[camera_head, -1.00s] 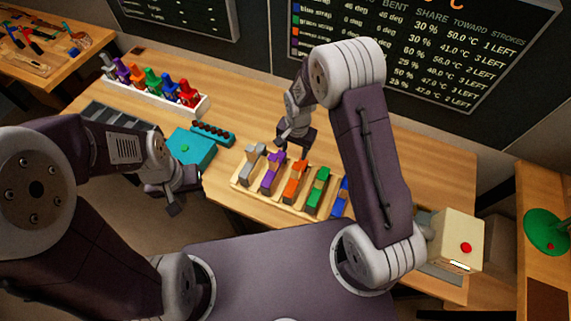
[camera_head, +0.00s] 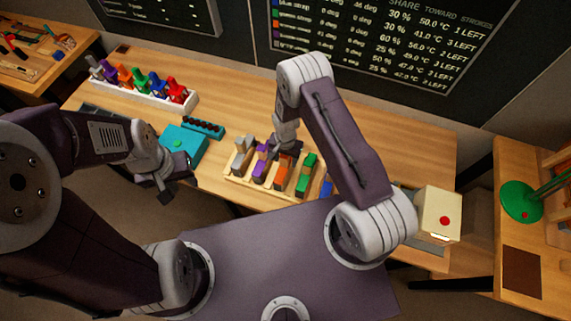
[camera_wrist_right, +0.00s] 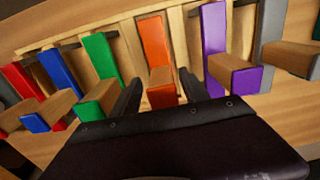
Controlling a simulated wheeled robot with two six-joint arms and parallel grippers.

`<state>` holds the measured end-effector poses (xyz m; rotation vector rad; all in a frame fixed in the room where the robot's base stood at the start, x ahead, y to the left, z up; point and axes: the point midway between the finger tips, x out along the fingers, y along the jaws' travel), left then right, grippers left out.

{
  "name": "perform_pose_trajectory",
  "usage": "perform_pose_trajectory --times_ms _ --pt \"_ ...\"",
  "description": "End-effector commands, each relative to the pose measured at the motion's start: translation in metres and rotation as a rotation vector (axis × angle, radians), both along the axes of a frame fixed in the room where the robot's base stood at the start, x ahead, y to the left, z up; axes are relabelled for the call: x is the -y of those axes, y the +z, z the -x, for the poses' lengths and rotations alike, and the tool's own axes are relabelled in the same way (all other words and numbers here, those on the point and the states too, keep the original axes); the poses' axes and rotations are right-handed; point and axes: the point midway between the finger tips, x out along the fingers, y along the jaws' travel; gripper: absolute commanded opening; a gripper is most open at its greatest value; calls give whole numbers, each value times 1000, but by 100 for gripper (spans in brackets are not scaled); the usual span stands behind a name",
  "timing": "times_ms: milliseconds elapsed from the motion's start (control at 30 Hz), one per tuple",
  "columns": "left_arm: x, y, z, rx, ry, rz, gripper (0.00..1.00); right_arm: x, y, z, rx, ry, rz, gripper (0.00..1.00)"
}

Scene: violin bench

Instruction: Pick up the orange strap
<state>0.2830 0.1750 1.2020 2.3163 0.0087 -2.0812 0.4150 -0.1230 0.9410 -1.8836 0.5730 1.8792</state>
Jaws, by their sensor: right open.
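The orange strap (camera_head: 281,177) stands in a wooden rack (camera_head: 236,188) on the bench, between the purple strap (camera_head: 261,168) and the green strap (camera_head: 305,172). In the right wrist view the orange strap (camera_wrist_right: 154,42) is upright, with a wooden block in front of it. My right gripper (camera_wrist_right: 159,84) is open. In that view its fingers lie on either side of the orange strap, with no visible grip on it. In the head view my right gripper (camera_head: 285,147) is over the rack and hides part of the straps. My left gripper (camera_head: 172,180) hangs by the teal box; its jaw gap is unclear.
Grey and blue straps share the rack. A teal box (camera_head: 185,143) and a dark-studded teal strip (camera_head: 204,127) lie left of it. A white holder (camera_head: 150,90) with several coloured clamps stands behind. A cream box with a red button (camera_head: 437,213) is at the right.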

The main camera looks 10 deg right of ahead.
Motion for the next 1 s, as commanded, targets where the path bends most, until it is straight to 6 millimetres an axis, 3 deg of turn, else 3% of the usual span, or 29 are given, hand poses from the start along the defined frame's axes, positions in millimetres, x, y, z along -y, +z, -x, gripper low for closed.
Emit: perform_pose_trajectory --times_ms 300,500,1000 --pt "0 2 0 -1 0 0 36 0 -10 0 0 0 0 53" --pt "0 2 0 -1 0 0 36 0 -10 0 0 0 0 0" --pt "0 2 0 0 0 0 36 0 -9 0 1 0 0 0"
